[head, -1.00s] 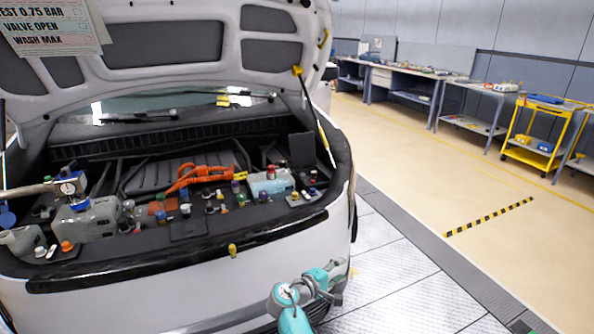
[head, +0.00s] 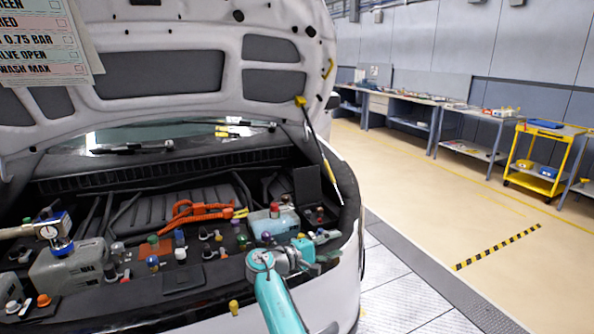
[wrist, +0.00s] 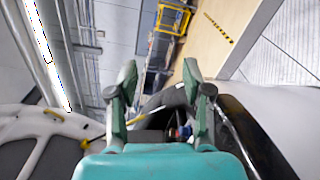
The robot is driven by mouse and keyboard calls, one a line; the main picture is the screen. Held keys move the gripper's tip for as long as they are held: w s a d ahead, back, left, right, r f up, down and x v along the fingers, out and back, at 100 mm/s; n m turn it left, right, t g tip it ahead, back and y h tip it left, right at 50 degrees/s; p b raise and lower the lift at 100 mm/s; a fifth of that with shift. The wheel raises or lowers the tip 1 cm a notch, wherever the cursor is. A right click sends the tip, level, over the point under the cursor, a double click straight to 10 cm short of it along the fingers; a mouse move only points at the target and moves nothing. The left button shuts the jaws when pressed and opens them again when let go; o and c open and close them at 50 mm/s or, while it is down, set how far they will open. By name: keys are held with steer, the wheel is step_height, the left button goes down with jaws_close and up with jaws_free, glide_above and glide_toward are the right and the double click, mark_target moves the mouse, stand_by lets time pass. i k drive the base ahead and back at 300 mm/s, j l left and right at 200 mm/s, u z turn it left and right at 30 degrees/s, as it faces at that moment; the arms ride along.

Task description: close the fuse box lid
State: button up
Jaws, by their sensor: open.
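The fuse box lid, a flat dark panel (head: 307,187), stands upright at the right rear of the engine bay in the head view. Small red and dark parts (head: 320,214) sit just in front of it. My gripper (head: 318,254) is over the front right edge of the bay, in front of and below the lid in the picture, apart from it. In the wrist view my gripper (wrist: 160,92) has its two fingers spread, with nothing held between them. Small red and blue parts (wrist: 183,132) show between the fingers, partly hidden. I cannot make out the lid clearly there.
The raised hood (head: 200,75) hangs over the bay, with a thin prop strut (head: 320,150) beside the lid. A pale blue tank (head: 272,222) stands left of my gripper. Orange cables (head: 195,212) lie further left. The floor right of the car is clear.

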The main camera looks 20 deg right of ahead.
mark_target(306, 181)
steer(key=i, duration=1.65)
